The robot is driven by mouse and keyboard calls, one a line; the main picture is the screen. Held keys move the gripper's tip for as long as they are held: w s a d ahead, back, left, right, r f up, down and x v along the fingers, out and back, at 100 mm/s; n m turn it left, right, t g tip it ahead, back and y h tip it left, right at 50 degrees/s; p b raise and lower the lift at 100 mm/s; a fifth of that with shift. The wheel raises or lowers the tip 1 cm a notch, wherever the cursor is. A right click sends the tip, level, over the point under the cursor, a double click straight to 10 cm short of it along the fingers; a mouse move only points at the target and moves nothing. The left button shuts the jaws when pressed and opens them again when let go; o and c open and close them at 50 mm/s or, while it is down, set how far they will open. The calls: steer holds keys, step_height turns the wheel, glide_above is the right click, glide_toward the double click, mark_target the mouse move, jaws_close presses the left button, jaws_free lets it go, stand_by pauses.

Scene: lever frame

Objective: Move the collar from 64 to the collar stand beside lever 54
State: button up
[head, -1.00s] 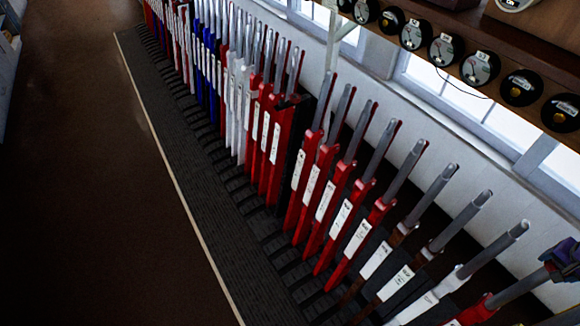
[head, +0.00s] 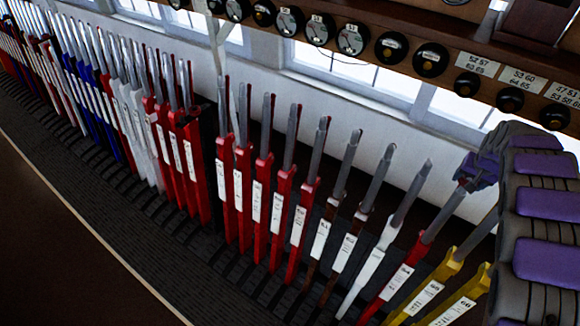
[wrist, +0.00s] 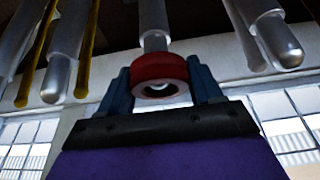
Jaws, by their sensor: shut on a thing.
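The red collar (wrist: 158,68) is a thick ring, seen in the wrist view between the two blue-grey fingers of my gripper (wrist: 160,84). My gripper is shut on it. A grey lever handle runs up behind the collar, and its rounded end shows in the ring's hole, so the collar appears to be around the handle's tip. In the head view my gripper (head: 468,182) is at the top of a red lever (head: 392,288), between a white lever and a yellow one; its plate appears to read 64. Lever 54 and its collar stand cannot be told apart.
Close-set levers fill the frame, with a white lever (head: 368,262) left of the gripper and a yellow lever (head: 432,285) right of it. An instrument shelf (head: 375,25) runs above, before the windows. The brown floor (head: 50,260) at the lower left is clear.

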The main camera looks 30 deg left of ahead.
steer(key=r, duration=0.2)
steer(key=w+r, duration=0.1)
steer(key=r, duration=0.2)
steer(key=shift+p, duration=0.3)
steer(key=shift+f, duration=0.1)
